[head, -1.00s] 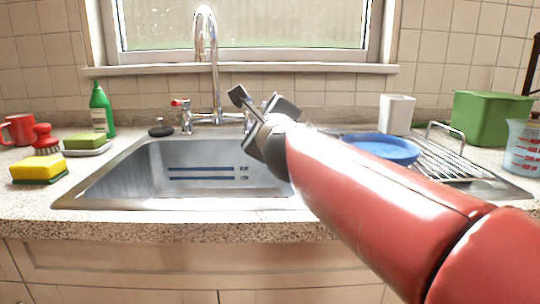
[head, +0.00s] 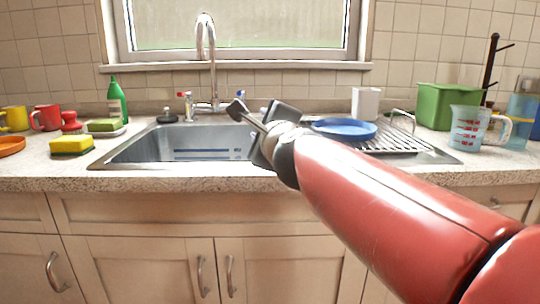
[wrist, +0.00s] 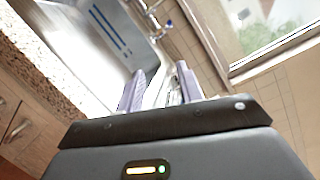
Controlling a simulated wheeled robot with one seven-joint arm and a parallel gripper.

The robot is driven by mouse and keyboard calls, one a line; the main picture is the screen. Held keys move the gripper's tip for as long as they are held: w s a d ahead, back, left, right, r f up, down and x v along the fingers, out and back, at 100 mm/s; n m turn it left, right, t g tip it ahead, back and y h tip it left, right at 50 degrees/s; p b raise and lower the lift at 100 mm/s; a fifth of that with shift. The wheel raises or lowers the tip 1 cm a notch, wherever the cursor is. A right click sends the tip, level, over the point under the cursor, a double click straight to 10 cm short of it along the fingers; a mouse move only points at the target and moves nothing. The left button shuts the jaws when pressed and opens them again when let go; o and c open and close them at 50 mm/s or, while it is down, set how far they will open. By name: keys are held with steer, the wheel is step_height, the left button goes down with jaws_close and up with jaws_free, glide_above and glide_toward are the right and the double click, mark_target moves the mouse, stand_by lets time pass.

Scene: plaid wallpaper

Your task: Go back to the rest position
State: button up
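My gripper (head: 257,112) is held out in front of the sink (head: 130,152), on the end of my red arm. Its two dark fingers are spread apart with nothing between them. In the wrist view the gripper (wrist: 160,88) also shows a gap between its fingers, with part of the sink and the tap area beyond. My gripper touches nothing that I can see. My arm hides part of the sink's right side and front edge.
A blue plate (head: 345,128) lies by the dish rack (head: 400,142). A measuring jug (head: 468,128) and green bin (head: 435,105) stand right. A yellow sponge (head: 72,145), red mug (head: 46,118) and green bottle (head: 117,101) are left. Cabinet doors (head: 135,268) lie below the counter.

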steer(key=s+d+f+n+g+h, duration=0.1)
steer(key=s+d+f+n+g, duration=0.2)
steer(key=s+d+f+n, duration=0.2)
steer(key=s+d+f+n+g+h, duration=0.2)
steer(key=s+d+f+n+g, duration=0.2)
steer(key=s+f, duration=0.8)
steer(key=s+d+f+n+g+h, duration=0.1)
steer(key=s+d+f+n+g, duration=0.3)
steer(key=s+d+f+n, duration=0.3)
step_height(320, 180, down, 5)
steer(key=s+n, duration=0.2)
steer(key=n, duration=0.1)
steer(key=shift+s+d+n+h, duration=0.25)
steer(key=shift+d+n+h, duration=0.15)
steer(key=shift+r, duration=0.1)
